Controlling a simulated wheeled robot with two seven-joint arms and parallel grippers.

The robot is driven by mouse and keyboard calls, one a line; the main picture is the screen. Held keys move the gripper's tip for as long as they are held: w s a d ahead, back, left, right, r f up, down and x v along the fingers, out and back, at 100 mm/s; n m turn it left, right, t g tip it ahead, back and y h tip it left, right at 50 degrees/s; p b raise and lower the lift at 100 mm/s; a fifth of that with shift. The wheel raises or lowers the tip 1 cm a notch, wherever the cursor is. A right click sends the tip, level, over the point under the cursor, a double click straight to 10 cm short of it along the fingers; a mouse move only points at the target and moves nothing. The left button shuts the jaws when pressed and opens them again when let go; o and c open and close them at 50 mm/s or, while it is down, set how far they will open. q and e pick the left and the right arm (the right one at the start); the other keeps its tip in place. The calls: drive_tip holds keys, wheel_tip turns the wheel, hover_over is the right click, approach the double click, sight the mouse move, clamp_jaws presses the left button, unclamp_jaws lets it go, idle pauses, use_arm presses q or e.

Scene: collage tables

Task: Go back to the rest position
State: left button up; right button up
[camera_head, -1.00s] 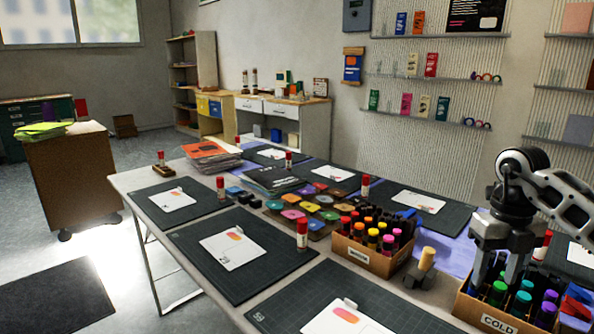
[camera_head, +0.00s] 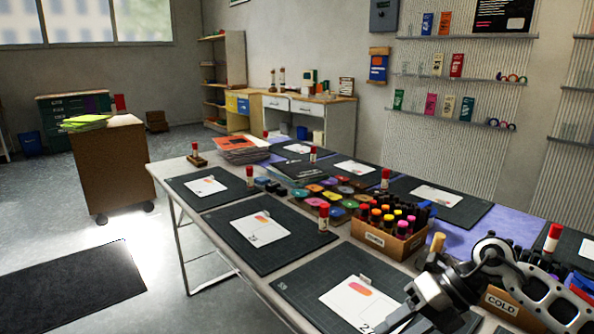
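My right gripper (camera_head: 408,318) shows at the lower right, its arm coming in from the right edge. My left gripper is not in view.
The COLD marker box (camera_head: 502,304) is partly hidden behind my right arm. A box of warm-coloured markers (camera_head: 388,240) stands mid-table near a red-capped glue stick (camera_head: 323,219).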

drive_tip(key=s+a+r+m+t+y, duration=0.25)
drive_tip(key=a+m+y, duration=0.2)
drive_tip(key=a, duration=0.25)
drive_tip(key=s+a+r+m+t+y, duration=0.1)
drive_tip(key=s+a+m+t+y, duration=0.1)
drive_tip(key=a+m+t+y, duration=0.3)
drive_tip(key=s+d+f+m+t+h, duration=0.1)
drive_tip(key=d+f+m+t+h, duration=0.45)
drive_tip(key=m+t+h, duration=0.85)
drive_tip(key=s+d+f+m+g+h, duration=0.1)
drive_tip(key=s+d+f+m+g, duration=0.1)
drive_tip(key=s+f+m+g, duration=0.8)
wheel_tip(320, 180, down, 3)
drive_tip(key=shift+s+d+f+m, duration=0.15)
drive_tip(key=shift+s+m, duration=0.55)
drive_tip(key=shift+m, duration=0.35)
drive_tip(key=shift+g, duration=0.25)
